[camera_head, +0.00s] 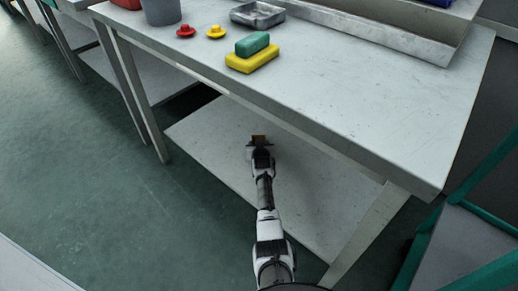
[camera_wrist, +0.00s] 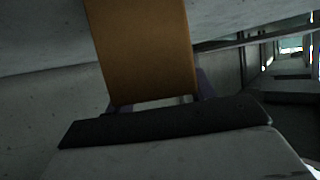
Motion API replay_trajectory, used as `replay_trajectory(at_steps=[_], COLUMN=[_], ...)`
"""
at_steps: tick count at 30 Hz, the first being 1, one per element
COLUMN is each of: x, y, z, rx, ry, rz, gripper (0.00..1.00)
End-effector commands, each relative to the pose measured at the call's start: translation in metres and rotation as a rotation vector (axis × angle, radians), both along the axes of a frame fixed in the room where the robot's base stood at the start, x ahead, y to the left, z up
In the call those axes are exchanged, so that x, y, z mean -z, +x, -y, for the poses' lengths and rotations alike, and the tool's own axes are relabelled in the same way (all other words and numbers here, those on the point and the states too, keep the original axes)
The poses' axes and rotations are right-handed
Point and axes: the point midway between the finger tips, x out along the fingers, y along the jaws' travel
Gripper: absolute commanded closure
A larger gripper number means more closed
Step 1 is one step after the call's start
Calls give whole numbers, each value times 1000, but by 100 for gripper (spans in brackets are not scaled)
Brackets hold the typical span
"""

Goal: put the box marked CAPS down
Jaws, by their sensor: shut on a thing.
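A brown-orange box (camera_wrist: 145,55) fills the upper middle of the wrist view, and no marking shows on the face I see. My gripper (camera_head: 259,147) reaches under the table over the lower shelf (camera_head: 215,140) and is shut on the box. In the head view only a small brown part of the box (camera_head: 258,139) shows beyond the gripper. I cannot tell whether the box touches the shelf. The gripper's fingers are mostly hidden behind the box and the wrist housing.
The table top (camera_head: 370,110) lies above my arm. On it are a yellow block (camera_head: 252,59) with a green block (camera_head: 252,43) on it, red and yellow knobs, a grey tray (camera_head: 257,14) and a grey container (camera_head: 162,9). A table leg (camera_head: 365,235) stands right of my arm. The lower shelf looks clear around the gripper.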

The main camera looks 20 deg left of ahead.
Motion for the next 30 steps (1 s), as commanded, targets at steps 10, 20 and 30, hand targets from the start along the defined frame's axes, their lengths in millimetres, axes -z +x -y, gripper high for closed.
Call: replay_trajectory(at_steps=[10,20,30], x=[8,11,9], y=[0,0,0], z=[0,0,0], rx=[0,0,0], ry=[0,0,0], rz=[1,0,0], gripper=[67,24,24])
